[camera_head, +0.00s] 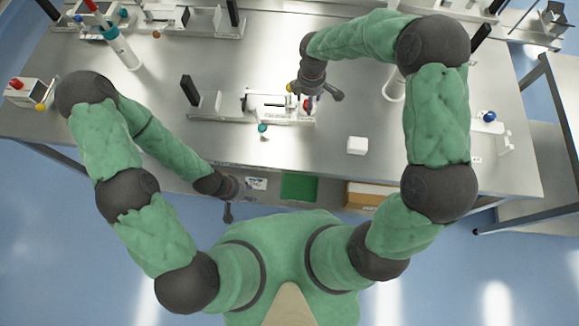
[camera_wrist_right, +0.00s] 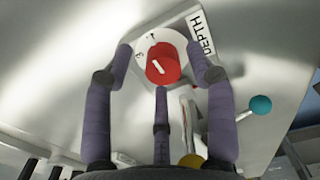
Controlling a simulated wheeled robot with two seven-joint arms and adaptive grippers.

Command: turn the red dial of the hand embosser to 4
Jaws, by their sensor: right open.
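The hand embosser (camera_head: 268,103) stands on the steel table in front of me. Its red dial (camera_wrist_right: 163,63) sits on a white scale plate marked DEPTH, with a short slanted white line on its face. Small scale marks show at the dial's upper left, too small to read surely. My right gripper (camera_wrist_right: 163,65) is open; its fingers spread left, right and below the dial, and I cannot tell whether they touch it. In the head view the right gripper (camera_head: 318,92) is at the embosser's right end. My left gripper (camera_head: 228,205) hangs at the table's front edge, apart from the embosser; its jaw state is unclear.
A teal ball knob (camera_wrist_right: 260,104) on a lever sticks out beside the embosser, near the right finger. A white block (camera_head: 357,145) lies to the right on the table. A box with a red knob (camera_head: 16,84) stands at far left. Bare table lies around the block.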

